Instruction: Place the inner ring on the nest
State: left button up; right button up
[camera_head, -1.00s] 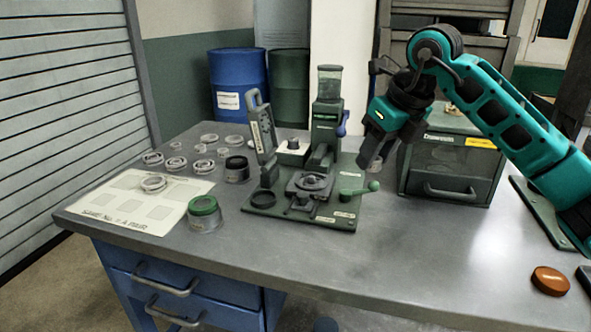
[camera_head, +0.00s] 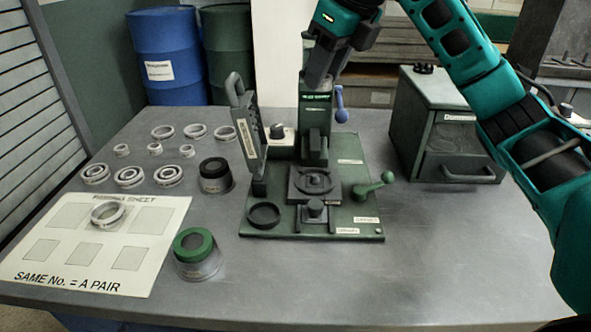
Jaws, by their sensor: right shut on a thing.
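My right gripper (camera_head: 317,72) is high up over the back of the green machine (camera_head: 352,207), in front of its column. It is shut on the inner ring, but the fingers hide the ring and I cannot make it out. The machine's base carries a dark round seat on a square block (camera_head: 314,181), a smaller block with a short post (camera_head: 315,210) in front of it, and a black round dish (camera_head: 264,215) at front left. None is labelled clearly as the nest; all look empty of a bright ring. My left gripper is out of view.
A printed sheet (camera_head: 60,265) with one ring (camera_head: 108,214) lies at left; several loose rings (camera_head: 130,177) lie behind it. A green-topped cup (camera_head: 196,252) and black-topped cup (camera_head: 215,176) stand nearby. A drawer box (camera_head: 455,145) stands right. The front table is clear.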

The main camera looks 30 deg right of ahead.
jog(key=b, duration=0.3)
send_over(315, 176)
jog(key=f, duration=1.5)
jog(key=shift+s+d+f, duration=0.15)
jog(key=shift+s+f, duration=0.1)
jog(key=shift+s, duration=0.05)
jog(key=shift+f, duration=0.45)
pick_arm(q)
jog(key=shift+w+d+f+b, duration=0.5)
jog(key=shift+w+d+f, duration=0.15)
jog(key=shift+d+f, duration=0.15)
pick_arm(e)
jog(key=shift+f, duration=1.6)
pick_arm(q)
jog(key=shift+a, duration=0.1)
pick_arm(e)
jog(key=shift+f, duration=0.15)
jog(key=o, duration=0.8)
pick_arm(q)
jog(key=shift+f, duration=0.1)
